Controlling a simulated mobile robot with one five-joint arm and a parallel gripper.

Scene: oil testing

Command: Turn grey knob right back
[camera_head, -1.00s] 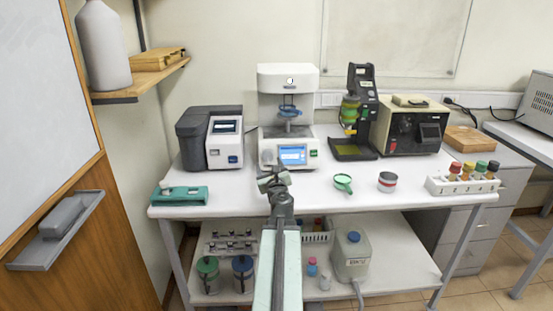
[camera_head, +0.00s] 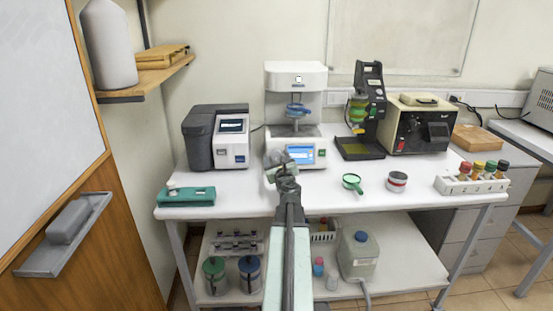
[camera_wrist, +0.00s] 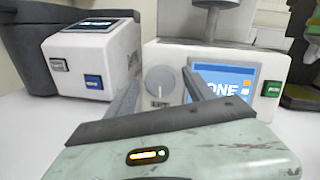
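The grey knob (camera_wrist: 159,80) is a round light-grey dial on the front of a white instrument, left of its blue screen (camera_wrist: 222,86). Lettering that ends in "ONE" shows on the screen, partly covered by a finger. The white instrument (camera_head: 296,75) stands at the back middle of the bench. My gripper (camera_wrist: 160,92) is open and empty. In the wrist view its two dark fingers lie left and right of the knob, apart from it. In the head view my gripper (camera_head: 280,165) is in front of the instrument's lower left front, largely covering the knob.
A dark-and-white instrument (camera_head: 231,150) stands close on the left. A black stand (camera_head: 368,110) and a beige box (camera_head: 411,120) are on the right. A teal case (camera_head: 186,196), a green strainer (camera_head: 352,181) and a tin (camera_head: 397,181) lie near the front edge.

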